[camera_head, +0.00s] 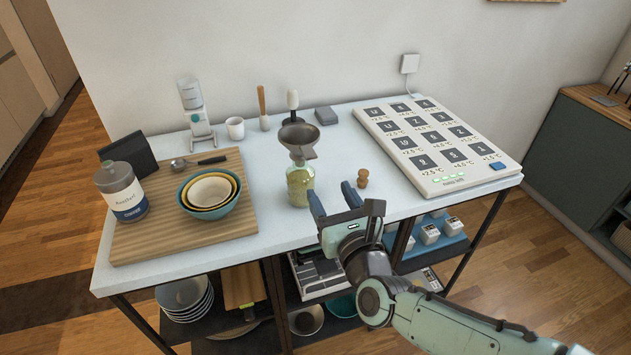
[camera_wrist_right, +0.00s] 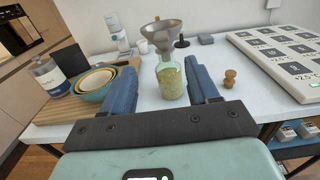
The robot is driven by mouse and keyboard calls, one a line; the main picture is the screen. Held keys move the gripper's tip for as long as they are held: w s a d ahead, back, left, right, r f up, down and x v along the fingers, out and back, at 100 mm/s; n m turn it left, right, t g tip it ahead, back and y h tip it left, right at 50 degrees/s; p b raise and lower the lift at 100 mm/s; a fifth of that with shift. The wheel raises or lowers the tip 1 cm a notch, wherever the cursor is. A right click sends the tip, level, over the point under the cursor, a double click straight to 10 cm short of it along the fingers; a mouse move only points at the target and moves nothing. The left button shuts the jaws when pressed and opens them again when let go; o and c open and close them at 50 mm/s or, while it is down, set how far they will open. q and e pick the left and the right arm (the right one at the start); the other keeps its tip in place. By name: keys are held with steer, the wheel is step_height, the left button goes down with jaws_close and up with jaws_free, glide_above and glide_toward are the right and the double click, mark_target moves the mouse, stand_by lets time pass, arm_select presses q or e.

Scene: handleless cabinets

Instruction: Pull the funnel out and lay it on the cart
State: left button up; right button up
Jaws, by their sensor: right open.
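A dark grey funnel (camera_head: 299,134) stands with its spout in the neck of a glass bottle (camera_head: 299,187) holding yellow-green contents. The bottle stands on the white top of the cart (camera_head: 265,220), near the front edge. In the right wrist view the funnel (camera_wrist_right: 163,35) is upright in the bottle (camera_wrist_right: 172,84). My right gripper (camera_head: 331,194) is open and empty, in front of and to the right of the bottle. In the wrist view the bottle shows between its two blue fingers, below the funnel bowl. My left gripper is not in view.
A cork stopper (camera_head: 363,178) stands right of the bottle. A wooden board (camera_head: 150,235) with nested bowls (camera_head: 210,190) and a jar (camera_head: 122,193) covers the left. A large white panel (camera_head: 438,145) fills the right. Bare top lies before and beside the bottle.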

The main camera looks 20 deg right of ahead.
mark_target(312, 158)
steer(key=w+p, duration=0.4)
steer(key=w, duration=0.9)
steer(key=shift+a, duration=0.15)
steer(key=shift+s, duration=0.1)
steer(key=shift+r, duration=0.15)
jaws_close()
